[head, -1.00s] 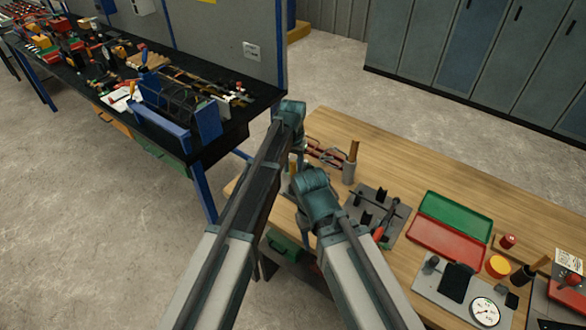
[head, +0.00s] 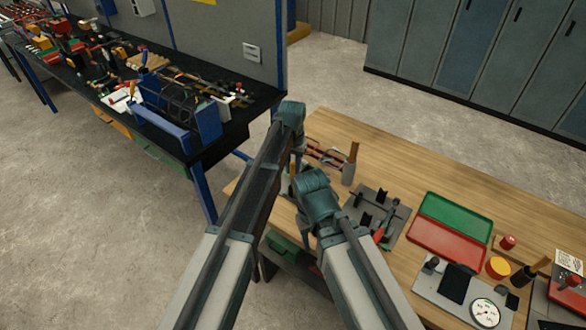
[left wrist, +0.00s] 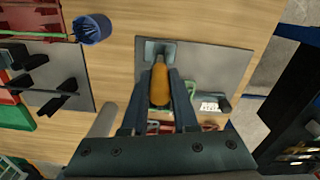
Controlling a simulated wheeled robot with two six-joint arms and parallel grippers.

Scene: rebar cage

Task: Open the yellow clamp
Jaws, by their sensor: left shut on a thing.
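The yellow clamp's orange-yellow handle (left wrist: 160,82) stands out in the middle of the left wrist view. It is on a grey plate (left wrist: 215,65) lying on the wooden bench. My left gripper (left wrist: 160,100) is shut on this handle, with one finger on each side. In the head view my left gripper (head: 297,160) points down over the bench's left end, and my arms hide most of the clamp there. My right forearm and wrist joint show in the head view, but the right gripper's fingers are hidden.
A grey fixture plate (head: 390,232), a red and green case (head: 447,244) and a gauge (head: 485,312) lie to the right. A cluttered black bench (head: 225,135) stands at the back left.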

